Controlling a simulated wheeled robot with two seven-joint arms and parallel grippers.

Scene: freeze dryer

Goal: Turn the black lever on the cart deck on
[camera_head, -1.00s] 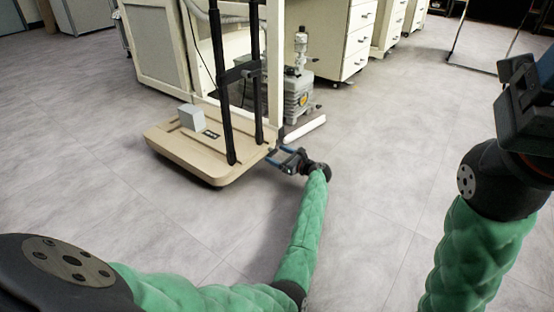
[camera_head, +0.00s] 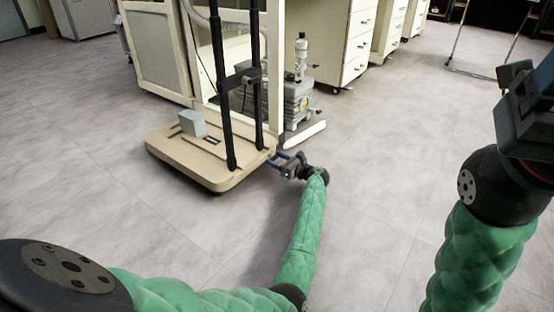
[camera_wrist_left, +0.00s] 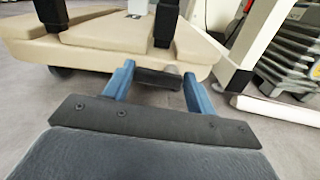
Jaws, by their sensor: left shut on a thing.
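The beige cart deck (camera_head: 200,162) stands on the floor at left centre in the head view. The black lever (camera_wrist_left: 158,79) sticks out from the deck's edge in the left wrist view. It lies level between the blue fingers of my left gripper (camera_wrist_left: 158,75). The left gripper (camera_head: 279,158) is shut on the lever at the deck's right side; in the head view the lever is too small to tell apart. My right gripper (camera_head: 528,100) is at the upper right, away from the cart and partly cut off. Its finger opening is not clear.
A grey box (camera_head: 192,123) sits on the deck, with black uprights (camera_head: 225,110) rising from it. A grey pump (camera_head: 298,95) and a white bar (camera_head: 304,135) lie behind and right. Drawer cabinets (camera_head: 348,45) stand at the back.

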